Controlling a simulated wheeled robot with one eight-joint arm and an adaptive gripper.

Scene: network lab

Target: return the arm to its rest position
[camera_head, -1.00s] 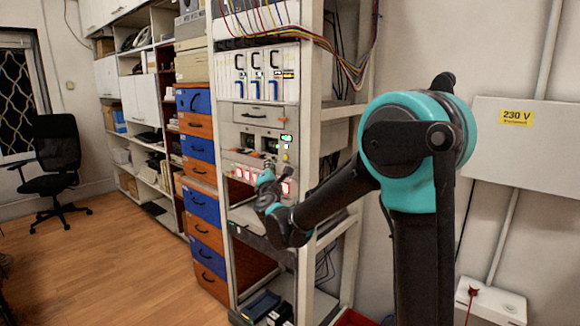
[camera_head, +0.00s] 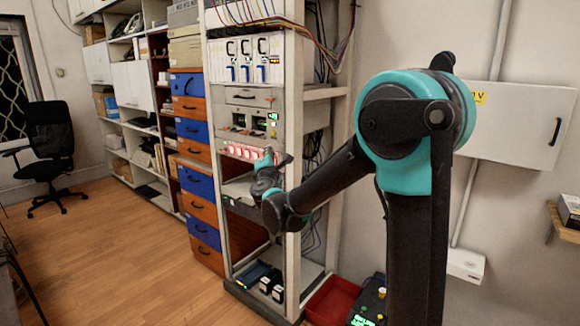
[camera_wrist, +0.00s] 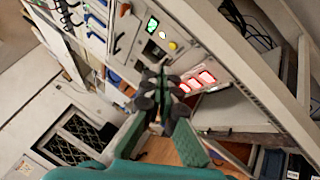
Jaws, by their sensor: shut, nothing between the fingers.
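My arm is black and teal and reaches out to the left in the head view, in front of the equipment rack (camera_head: 292,190). My gripper (camera_head: 266,156) is at its end, just below the row of red-lit switches (camera_head: 240,152). It is shut and empty. In the wrist view my gripper (camera_wrist: 160,75) points at the rack front, with the red-lit switches (camera_wrist: 198,82) to its right. I cannot tell how far the fingertips are from the rack.
Blue and orange drawers (camera_head: 200,183) stand left of the rack. A red bin (camera_head: 333,301) and a dark box with lit buttons (camera_head: 369,303) are on the floor right of it. A wall cabinet (camera_head: 520,125) is at right. An office chair (camera_head: 50,150) stands far left, with open wooden floor (camera_head: 110,255) between.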

